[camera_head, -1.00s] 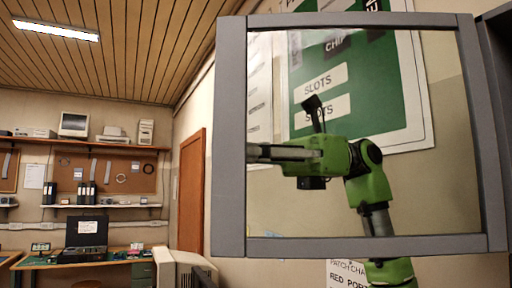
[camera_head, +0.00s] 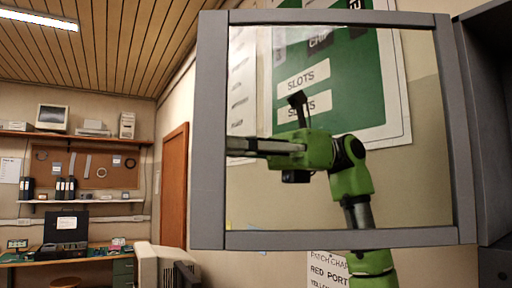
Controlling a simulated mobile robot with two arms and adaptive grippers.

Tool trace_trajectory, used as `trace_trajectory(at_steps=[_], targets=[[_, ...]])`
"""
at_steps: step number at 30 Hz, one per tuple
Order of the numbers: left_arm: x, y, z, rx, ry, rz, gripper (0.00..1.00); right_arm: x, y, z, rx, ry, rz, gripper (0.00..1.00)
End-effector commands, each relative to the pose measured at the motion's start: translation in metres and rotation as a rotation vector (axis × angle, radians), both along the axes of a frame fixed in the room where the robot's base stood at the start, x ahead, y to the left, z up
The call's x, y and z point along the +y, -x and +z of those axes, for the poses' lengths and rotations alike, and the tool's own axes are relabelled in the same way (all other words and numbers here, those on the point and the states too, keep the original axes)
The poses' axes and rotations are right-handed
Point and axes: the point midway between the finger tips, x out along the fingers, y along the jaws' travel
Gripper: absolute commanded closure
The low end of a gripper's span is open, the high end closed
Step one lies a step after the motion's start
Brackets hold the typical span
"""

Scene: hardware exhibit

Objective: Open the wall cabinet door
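The wall cabinet door (camera_head: 208,130) is a grey frame around a clear pane. It stands swung out from the grey cabinet (camera_head: 492,120), which shows only partly at the right edge. My green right arm rises from the lower right and is seen through the pane, with the bottom frame bar crossing in front of it. Its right gripper (camera_head: 236,146) points left, with its tips at the door's left frame bar. The tips are partly hidden there, so I cannot tell whether they touch the bar or how far apart they are. My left gripper is out of view.
A green and white poster (camera_head: 355,80) hangs on the wall behind the door. A brown door (camera_head: 174,190), a workbench (camera_head: 85,258) and a shelf (camera_head: 100,138) with old computers stand farther back left. A pale boxy object (camera_head: 160,265) is at the bottom.

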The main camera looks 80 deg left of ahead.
Motion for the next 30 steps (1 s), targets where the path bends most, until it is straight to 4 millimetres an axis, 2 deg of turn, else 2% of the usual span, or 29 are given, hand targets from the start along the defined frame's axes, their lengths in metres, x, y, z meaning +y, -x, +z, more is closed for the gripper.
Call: trace_trajectory(at_steps=[9,15,21,30], targets=[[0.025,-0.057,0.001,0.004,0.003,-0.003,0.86,0.000,0.000,0.000,0.000,0.000,-0.001,0.60],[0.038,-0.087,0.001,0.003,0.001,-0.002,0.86,0.000,0.000,0.000,0.000,0.000,-0.001,0.60],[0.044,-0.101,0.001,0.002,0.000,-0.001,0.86,0.000,0.000,0.000,0.000,0.000,-0.002,0.60],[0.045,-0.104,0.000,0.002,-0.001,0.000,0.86,0.000,0.000,0.000,0.000,0.000,-0.002,0.60]])
